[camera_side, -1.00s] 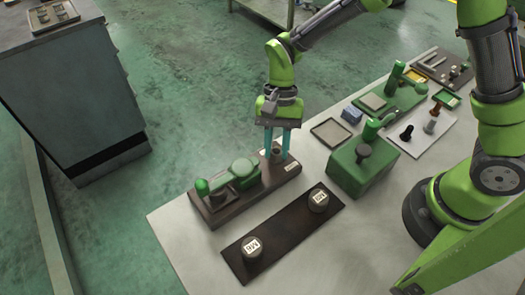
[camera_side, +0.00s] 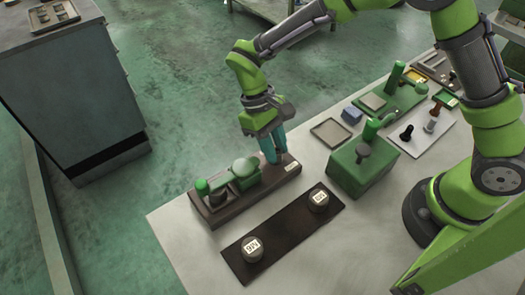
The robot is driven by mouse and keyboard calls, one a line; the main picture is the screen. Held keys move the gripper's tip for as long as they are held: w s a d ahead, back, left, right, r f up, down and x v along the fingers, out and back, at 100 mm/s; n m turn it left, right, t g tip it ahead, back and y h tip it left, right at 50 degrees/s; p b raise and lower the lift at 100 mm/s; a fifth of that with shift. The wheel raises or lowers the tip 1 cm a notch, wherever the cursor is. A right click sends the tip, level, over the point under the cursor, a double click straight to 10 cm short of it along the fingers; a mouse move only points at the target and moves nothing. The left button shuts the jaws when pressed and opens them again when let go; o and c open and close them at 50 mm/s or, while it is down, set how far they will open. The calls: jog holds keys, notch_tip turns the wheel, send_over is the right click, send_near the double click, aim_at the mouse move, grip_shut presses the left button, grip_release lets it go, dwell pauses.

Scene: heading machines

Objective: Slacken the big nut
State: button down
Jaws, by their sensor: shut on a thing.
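A dark base plate (camera_side: 217,219) holds a green machine with a round head (camera_side: 245,167) and a green handle (camera_side: 202,187). My gripper (camera_side: 273,157) points down at the right end of this plate, its teal fingers seen nearly edge-on and close together. It is shut on the big nut there, which the fingers hide. The gripper is turned and the wrist leans. How far the nut is turned cannot be seen.
In front lies a dark strip (camera_side: 285,232) with two round labelled weights, one left (camera_side: 252,248) and one right (camera_side: 318,200). A green block with a knob (camera_side: 355,178) stands to the right. An empty tray (camera_side: 330,132) lies behind it. The table's front left is clear.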

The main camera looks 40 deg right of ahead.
jog(key=shift+a+n+t+h, duration=0.1)
jog(key=shift+n+t+h, duration=0.4)
jog(key=shift+n, duration=1.3)
jog(key=shift+h, duration=0.3)
jog(key=c, duration=0.9)
grip_release()
jog(key=v, duration=1.6)
jog(key=shift+w+r, duration=0.25)
jog(key=shift+r, duration=0.1)
